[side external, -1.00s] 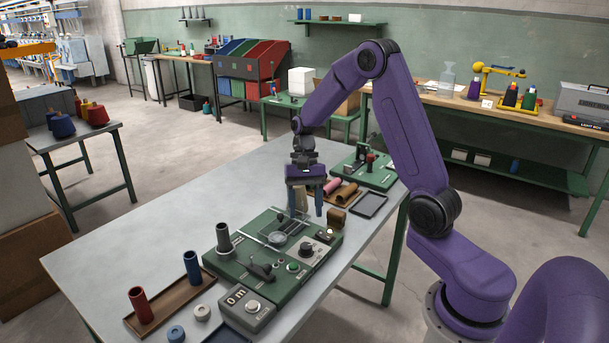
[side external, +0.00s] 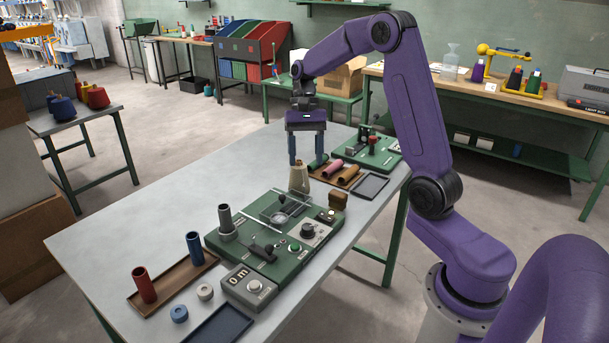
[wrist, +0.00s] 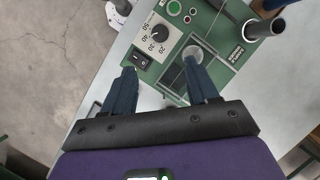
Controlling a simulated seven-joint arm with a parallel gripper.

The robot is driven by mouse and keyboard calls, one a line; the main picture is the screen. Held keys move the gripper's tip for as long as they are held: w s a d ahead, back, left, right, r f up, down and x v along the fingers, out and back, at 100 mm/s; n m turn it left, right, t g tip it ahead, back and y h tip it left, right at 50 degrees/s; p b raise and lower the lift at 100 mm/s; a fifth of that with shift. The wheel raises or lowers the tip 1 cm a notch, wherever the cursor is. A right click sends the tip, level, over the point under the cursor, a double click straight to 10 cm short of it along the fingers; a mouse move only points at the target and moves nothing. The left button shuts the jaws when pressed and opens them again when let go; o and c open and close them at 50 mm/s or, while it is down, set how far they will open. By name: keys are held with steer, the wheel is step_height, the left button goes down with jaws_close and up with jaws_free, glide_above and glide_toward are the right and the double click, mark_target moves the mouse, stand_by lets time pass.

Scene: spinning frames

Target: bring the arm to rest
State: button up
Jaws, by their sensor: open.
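My purple arm (side external: 415,100) reaches from the right over the grey table. My gripper (side external: 306,162) points down with its two blue fingers apart and nothing between them. In the side view it hangs above the table, close to a tan cone (side external: 299,179) standing behind the green machine panel (side external: 240,243). I cannot tell the exact gap to the cone. In the wrist view the open fingers of my gripper (wrist: 160,68) show in front of the panel (wrist: 173,40), with a dial and a switch beyond them.
A brown tray (side external: 180,284) with a red tube (side external: 145,286) and a blue tube (side external: 194,250) lies at the front left.

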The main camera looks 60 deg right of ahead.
steer(key=s+a+r+n+h, duration=0.1)
steer(key=s+a+n+h, duration=0.2)
steer(key=s+a+n, duration=0.85)
steer(key=s+a+f+n+t, duration=0.1)
steer(key=s+a+n, duration=0.1)
steer(key=s+n, duration=0.3)
steer(key=s+a+n+t, duration=0.2)
steer(key=s+n, duration=0.3)
steer(key=s, duration=0.5)
steer(key=shift+s+a+f, duration=0.25)
steer(key=shift+s+f, duration=0.15)
